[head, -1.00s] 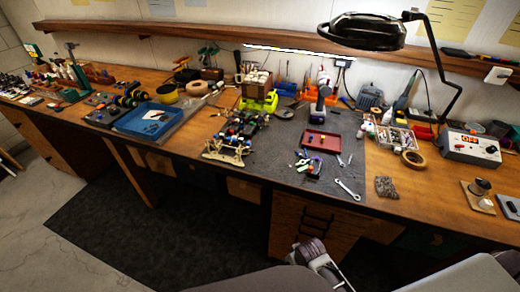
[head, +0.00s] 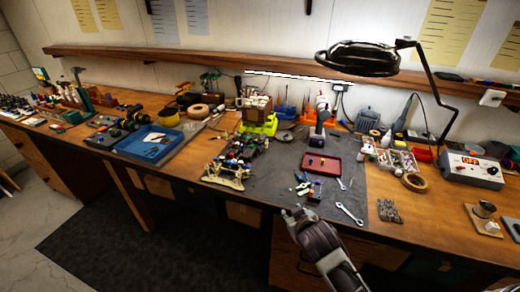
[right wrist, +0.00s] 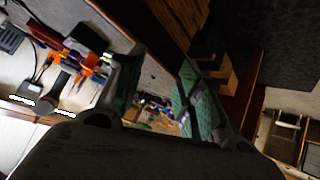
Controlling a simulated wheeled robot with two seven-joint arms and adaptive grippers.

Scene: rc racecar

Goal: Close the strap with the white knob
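The RC racecar (head: 238,156) stands on the grey mat at the middle of the bench, with its pale beige end towards me. Its straps and the white knob are too small to make out. My right gripper (head: 291,214) is just off the front edge of the bench, to the right of and nearer than the car. In the right wrist view my right gripper (right wrist: 160,88) has its two green-padded fingers spread, with nothing held between them. My left gripper is out of view.
Right of the car lie a red tray (head: 322,165), small tools and a wrench (head: 350,212) on the mat. A blue tray (head: 150,143) is at left. A lamp (head: 358,60) overhangs the back right. A tape roll (head: 414,182) and metal block (head: 389,210) lie at right.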

